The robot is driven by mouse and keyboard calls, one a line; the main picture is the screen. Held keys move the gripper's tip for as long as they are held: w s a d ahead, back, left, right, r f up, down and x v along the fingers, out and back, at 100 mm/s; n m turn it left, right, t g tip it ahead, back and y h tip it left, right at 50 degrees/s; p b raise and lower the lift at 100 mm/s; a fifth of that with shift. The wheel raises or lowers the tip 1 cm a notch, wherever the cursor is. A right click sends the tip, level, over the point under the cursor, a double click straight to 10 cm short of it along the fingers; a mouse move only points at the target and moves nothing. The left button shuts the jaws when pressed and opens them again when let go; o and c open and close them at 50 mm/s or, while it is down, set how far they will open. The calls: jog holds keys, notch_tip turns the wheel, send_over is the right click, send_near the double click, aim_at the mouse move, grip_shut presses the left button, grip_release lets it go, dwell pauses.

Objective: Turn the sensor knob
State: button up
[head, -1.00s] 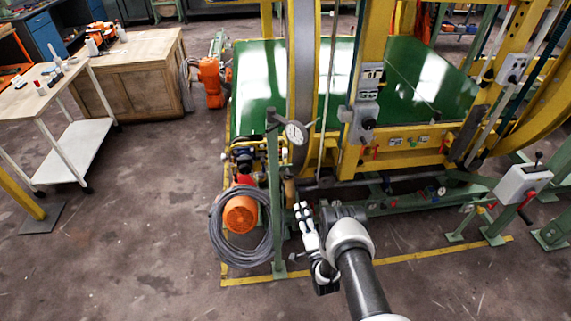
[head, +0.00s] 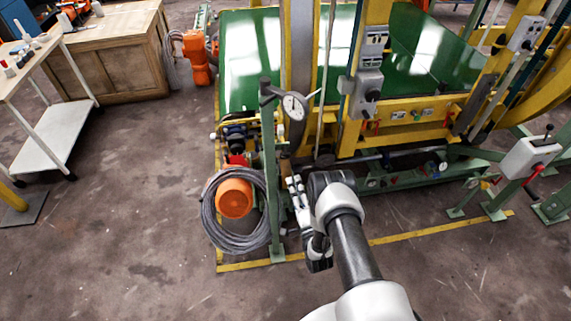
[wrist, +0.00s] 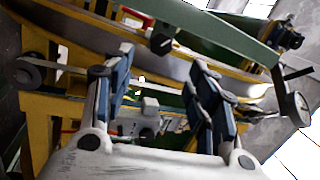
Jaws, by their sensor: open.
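My gripper (head: 293,183) stands upright in front of the yellow machine, just right of the green post. In the wrist view its two blue-grey fingers (wrist: 162,62) are apart with nothing between them. A dark round knob (wrist: 160,43) shows beyond the fingertips on a green bar, apart from them. A round dial gauge (head: 294,106) hangs on the green post above my gripper; it also shows at the right of the wrist view (wrist: 297,108). A grey control box with a black knob (head: 372,95) sits on the yellow column. I cannot tell which knob is the sensor knob.
The green post (head: 270,180) stands close left of my gripper, with an orange motor (head: 234,198) and coiled grey hose (head: 213,228) beside it. A white box with a red lever (head: 530,158) stands at the right. The floor in front is clear.

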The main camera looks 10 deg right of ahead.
aim_at(286, 157)
jog(key=b+x, duration=0.5)
jog(key=x, duration=0.7)
jog(key=shift+w+r, duration=0.2)
jog(key=shift+w, duration=0.1)
jog(key=shift+c, duration=0.2)
jog(key=c, duration=1)
jog(key=shift+f+m+b, duration=0.15)
jog(key=shift+m+b, duration=0.55)
jog(key=shift+b, duration=0.05)
jog(key=shift+c, duration=0.2)
jog(key=shift+m+b, duration=0.35)
jog(key=shift+m, duration=0.55)
